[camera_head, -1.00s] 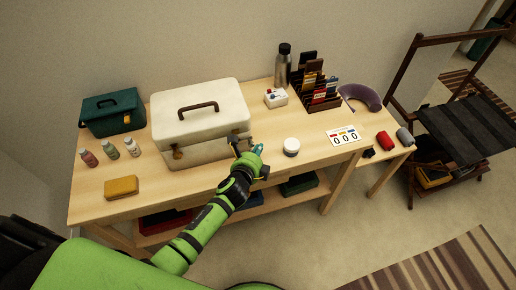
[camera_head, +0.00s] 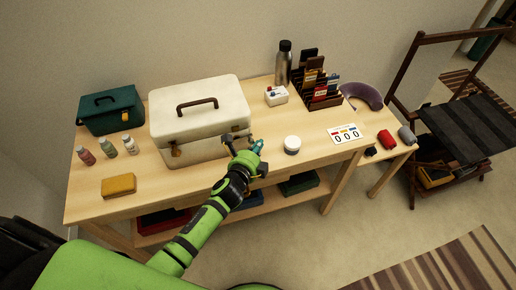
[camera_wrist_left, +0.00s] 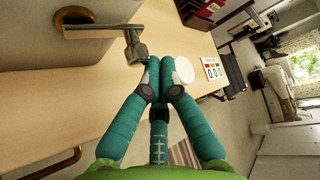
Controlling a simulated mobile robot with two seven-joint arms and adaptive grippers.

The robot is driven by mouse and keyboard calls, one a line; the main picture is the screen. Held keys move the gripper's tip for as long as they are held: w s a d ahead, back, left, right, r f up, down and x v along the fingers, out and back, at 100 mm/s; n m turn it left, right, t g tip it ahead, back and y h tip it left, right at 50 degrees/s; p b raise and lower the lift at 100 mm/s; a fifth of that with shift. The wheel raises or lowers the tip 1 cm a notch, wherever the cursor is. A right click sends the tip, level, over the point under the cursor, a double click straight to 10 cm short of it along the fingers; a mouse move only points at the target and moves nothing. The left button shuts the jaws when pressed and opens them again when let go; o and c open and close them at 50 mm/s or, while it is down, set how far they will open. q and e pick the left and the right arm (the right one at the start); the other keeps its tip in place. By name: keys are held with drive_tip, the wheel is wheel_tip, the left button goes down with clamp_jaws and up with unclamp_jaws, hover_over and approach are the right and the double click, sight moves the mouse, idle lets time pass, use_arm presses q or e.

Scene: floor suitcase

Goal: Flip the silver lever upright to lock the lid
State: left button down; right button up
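The cream box (camera_head: 200,110) stands on the table with its lid down. A brass latch (camera_head: 176,151) is at the front left. The silver lever (camera_head: 229,142) is at the box's right front. In the left wrist view the silver lever (camera_wrist_left: 102,30) sticks out sideways from a round brass mount and ends in a bent tip. My left gripper (camera_head: 258,146) is beside the lever, in front of the box. Its teal fingertips (camera_wrist_left: 159,70) are close together and empty, just past the lever's tip. I cannot tell whether they touch it. My right gripper is not in view.
A white round jar (camera_head: 292,144) stands right of my left gripper. A bottle (camera_head: 284,63) and card rack (camera_head: 318,94) stand behind. The table front is mostly clear.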

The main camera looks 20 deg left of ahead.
use_arm(q)
drive_tip(key=a+r+n+t+b, duration=0.1)
drive_tip(key=n+t+b, duration=0.1)
drive_tip(key=b, duration=0.3)
drive_tip(key=s+a+r+n+t+b, duration=0.1)
drive_tip(key=n+t+b, duration=0.2)
drive_tip(key=n+b, duration=0.1)
drive_tip(key=s+a+r+n+t+b, duration=0.1)
drive_tip(key=r+n+t+b, duration=0.1)
drive_tip(key=b, duration=0.4)
drive_tip(key=shift+s+a+r+n+t+b, duration=0.1)
drive_tip(key=shift+n+t+b, duration=0.1)
drive_tip(key=shift+n, duration=0.25)
drive_tip(key=shift+s+a+n+t+b, duration=0.1)
drive_tip(key=shift+n+b, duration=0.1)
drive_tip(key=shift+n, duration=0.25)
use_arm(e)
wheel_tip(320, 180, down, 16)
use_arm(q)
drive_tip(key=shift+w+r, duration=0.1)
